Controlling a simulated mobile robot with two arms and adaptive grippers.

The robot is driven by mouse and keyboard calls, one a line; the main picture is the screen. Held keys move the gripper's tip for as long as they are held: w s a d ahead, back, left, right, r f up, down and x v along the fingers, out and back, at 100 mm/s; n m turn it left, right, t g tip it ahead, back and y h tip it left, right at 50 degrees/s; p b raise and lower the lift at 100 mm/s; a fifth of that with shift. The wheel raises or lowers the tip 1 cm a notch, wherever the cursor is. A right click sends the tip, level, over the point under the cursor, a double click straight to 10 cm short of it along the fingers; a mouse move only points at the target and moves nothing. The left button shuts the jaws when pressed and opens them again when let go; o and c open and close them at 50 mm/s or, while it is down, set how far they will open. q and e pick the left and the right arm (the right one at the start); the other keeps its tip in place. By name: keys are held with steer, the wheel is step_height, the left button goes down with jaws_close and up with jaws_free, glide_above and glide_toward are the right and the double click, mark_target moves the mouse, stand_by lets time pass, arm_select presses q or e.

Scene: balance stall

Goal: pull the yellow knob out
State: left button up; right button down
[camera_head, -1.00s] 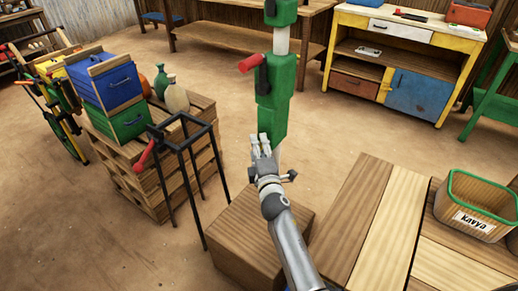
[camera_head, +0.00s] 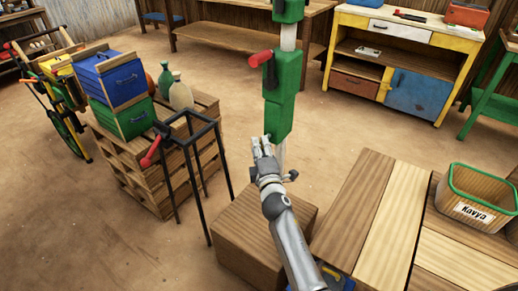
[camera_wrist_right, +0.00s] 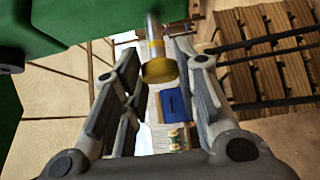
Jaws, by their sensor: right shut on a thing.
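The yellow knob (camera_wrist_right: 158,70) shows in the right wrist view, on a short pale shaft, between the two fingers of my right gripper (camera_wrist_right: 156,82). The gripper is shut on the knob. In the head view the right gripper (camera_head: 264,147) is at the lower left edge of the green post (camera_head: 280,110), and its fingers hide the knob there. A red-handled lever (camera_head: 261,58) sits higher on the post. The green body also shows at the upper left of the wrist view (camera_wrist_right: 75,22). My left gripper is not in view.
A wooden crate (camera_head: 250,240) stands below my right arm. A black frame stand (camera_head: 205,185) is to its left, near a pallet with blue (camera_head: 120,83) and green boxes. Planked tabletops (camera_head: 370,215) and a bin labelled Kavya (camera_head: 476,213) are at right. Floor behind the post is clear.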

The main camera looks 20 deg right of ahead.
steer(key=shift+a+f, duration=0.15)
steer(key=c, duration=1.4)
jaws_free()
steer(key=shift+c, duration=0.2)
steer(key=o, duration=0.3)
steer(key=shift+a, duration=0.2)
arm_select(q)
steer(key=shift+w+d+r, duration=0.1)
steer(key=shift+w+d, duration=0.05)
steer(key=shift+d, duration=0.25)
arm_select(e)
steer(key=s, duration=0.8)
steer(key=s+a, duration=0.1)
steer(key=s, duration=0.3)
steer(key=shift+a, duration=0.1)
